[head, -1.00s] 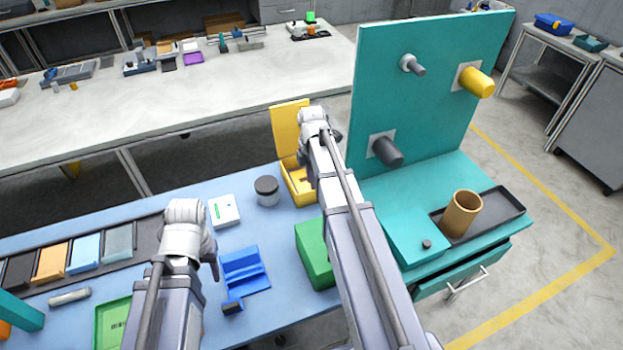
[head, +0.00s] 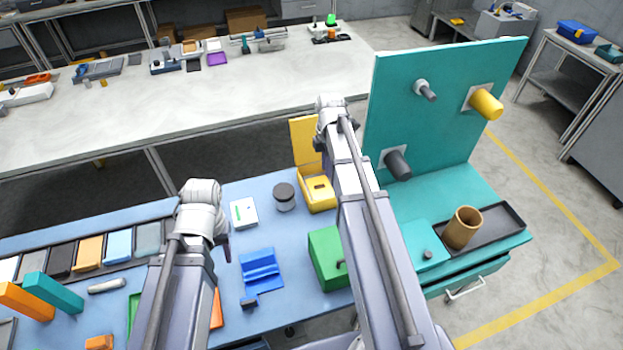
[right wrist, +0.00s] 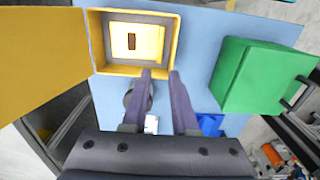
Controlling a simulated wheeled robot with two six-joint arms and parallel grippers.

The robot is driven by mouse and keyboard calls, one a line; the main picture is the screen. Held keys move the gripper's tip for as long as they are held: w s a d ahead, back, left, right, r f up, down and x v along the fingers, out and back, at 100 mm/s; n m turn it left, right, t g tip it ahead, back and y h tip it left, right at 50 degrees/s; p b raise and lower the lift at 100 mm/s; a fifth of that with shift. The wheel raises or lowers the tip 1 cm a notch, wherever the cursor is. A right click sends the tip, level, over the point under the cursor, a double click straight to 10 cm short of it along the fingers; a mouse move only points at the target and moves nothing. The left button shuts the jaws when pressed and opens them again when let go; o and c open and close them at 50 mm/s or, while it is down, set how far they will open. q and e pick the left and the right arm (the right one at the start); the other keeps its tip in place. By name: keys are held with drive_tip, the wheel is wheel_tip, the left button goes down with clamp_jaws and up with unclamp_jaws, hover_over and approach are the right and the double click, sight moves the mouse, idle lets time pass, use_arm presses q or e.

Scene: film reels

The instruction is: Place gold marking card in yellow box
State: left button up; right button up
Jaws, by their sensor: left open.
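The yellow box (head: 318,207) stands open at the table's far edge, its lid raised; it also shows in the right wrist view (right wrist: 176,52). A flat yellow card with a dark rectangular mark (right wrist: 148,42), seemingly the gold marking card, lies inside. My right gripper (right wrist: 161,75) is over the box's near side; its fingers are apart with nothing between them, and the card is beyond the tips. In the head view its wrist hides its fingers. My left gripper (head: 226,250) is open over the table, left of the blue holder, partly hidden by my arm.
A dark-lidded jar (head: 284,198) and white device (head: 243,212) stand left of the box. A green box (head: 327,262) is nearer, the blue holder (head: 261,270) left of it. A teal panel with pegs (head: 440,120) rises at right. A rack of coloured cards (head: 90,252) lies left.

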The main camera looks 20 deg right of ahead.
drive_tip(key=s+a+m, duration=0.6)
drive_tip(key=s+a, duration=0.2)
drive_tip(key=a, duration=0.4)
drive_tip(key=s+a+m+h, duration=0.1)
drive_tip(key=s+a+m, duration=0.6)
drive_tip(key=a, duration=0.5)
drive_tip(key=shift+s+a+m, duration=0.2)
drive_tip(key=shift+s+m, duration=0.1)
drive_tip(key=shift+s, duration=0.95)
